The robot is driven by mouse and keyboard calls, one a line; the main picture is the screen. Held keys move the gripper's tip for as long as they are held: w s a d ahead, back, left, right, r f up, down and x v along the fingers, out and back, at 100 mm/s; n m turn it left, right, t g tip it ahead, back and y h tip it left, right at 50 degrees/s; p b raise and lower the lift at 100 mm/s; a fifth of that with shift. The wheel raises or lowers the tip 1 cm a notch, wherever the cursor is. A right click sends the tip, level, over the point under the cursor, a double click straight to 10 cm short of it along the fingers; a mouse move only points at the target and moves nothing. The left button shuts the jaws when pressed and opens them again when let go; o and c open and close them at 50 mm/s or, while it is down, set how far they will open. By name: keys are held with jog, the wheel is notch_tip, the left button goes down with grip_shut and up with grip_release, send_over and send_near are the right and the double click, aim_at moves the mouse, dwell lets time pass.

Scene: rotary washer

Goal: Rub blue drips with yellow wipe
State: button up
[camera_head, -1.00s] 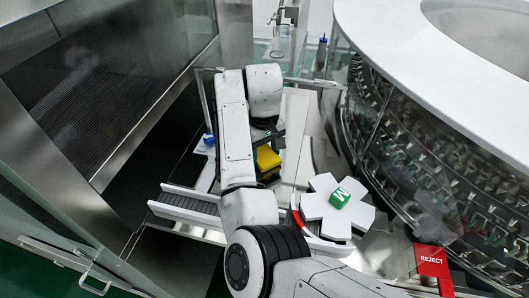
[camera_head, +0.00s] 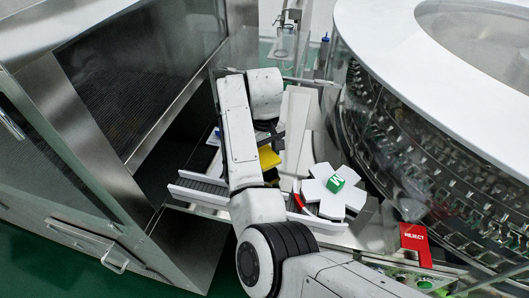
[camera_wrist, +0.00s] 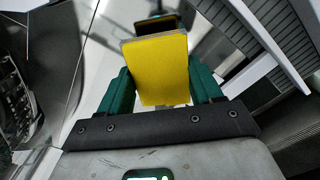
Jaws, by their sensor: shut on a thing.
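The yellow wipe (camera_wrist: 160,68) is a flat yellow pad between the two green fingers of my gripper (camera_wrist: 162,88) in the wrist view. My gripper is shut on it. In the head view the yellow wipe (camera_head: 268,158) shows just right of my arm, above the conveyor area, and my arm hides part of it. A small blue patch (camera_head: 214,137) shows left of my arm on a pale surface; I cannot tell if it is drips. No blue drips are clear in the wrist view.
A short conveyor (camera_head: 198,188) lies to the left. The large rotary washer (camera_head: 400,130) fills the right, with a red reject block (camera_head: 414,243) in front. A steel cabinet (camera_head: 85,130) stands left.

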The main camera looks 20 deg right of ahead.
jog(key=shift+r+p, duration=2)
jog(key=shift+r, duration=0.6)
